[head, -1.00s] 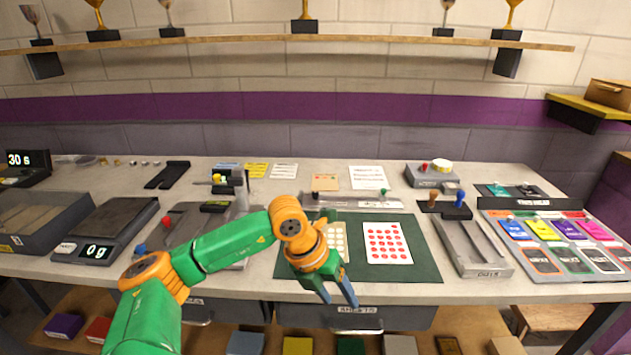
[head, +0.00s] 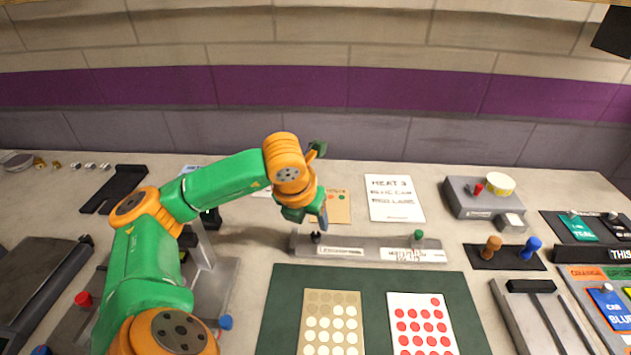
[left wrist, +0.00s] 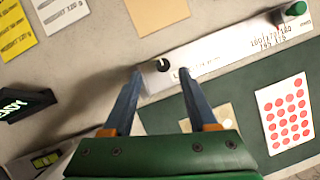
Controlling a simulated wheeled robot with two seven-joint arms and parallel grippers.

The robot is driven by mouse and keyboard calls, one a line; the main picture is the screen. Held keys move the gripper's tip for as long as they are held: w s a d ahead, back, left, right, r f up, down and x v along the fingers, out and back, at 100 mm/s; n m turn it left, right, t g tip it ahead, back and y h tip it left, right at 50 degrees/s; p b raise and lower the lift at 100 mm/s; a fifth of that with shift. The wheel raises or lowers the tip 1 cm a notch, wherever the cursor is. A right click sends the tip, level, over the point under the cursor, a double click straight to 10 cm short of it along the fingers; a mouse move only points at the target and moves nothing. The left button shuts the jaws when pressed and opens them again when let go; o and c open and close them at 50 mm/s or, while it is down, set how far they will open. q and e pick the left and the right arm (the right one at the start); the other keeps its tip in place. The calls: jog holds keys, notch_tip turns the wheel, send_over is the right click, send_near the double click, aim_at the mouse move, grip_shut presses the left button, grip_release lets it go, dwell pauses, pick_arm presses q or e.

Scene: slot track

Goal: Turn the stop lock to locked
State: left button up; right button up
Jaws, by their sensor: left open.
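A long grey bar (head: 372,248) lies at the back of the green mat. It carries a small black knob (head: 316,237) at its left end and a green knob (head: 418,235) near its right end. The black knob may be the stop lock; its label is too small to read. My left gripper (head: 322,222) is over the bar's left end, pointing down. In the left wrist view the open fingers (left wrist: 160,76) stand to either side of the black knob (left wrist: 163,65), which has a white mark. Contact cannot be told. My right gripper is not in view.
The green mat (head: 374,284) holds a tan card of pale dots and a white card (head: 420,325) of red dots. Papers lie behind the bar. A grey box (head: 480,199) with a red knob, and orange and blue pegs, stand to the right.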

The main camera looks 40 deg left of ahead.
aim_at(315, 235)
pick_arm(q)
jog(key=x, duration=0.3)
jog(key=p+x, duration=0.1)
jog(key=x, duration=0.1)
jog(key=shift+s+d+f, duration=0.2)
jog(key=shift+d+f, duration=0.15)
jog(key=shift+f, duration=0.05)
jog(key=shift+w+a+f, duration=0.1)
grip_shut()
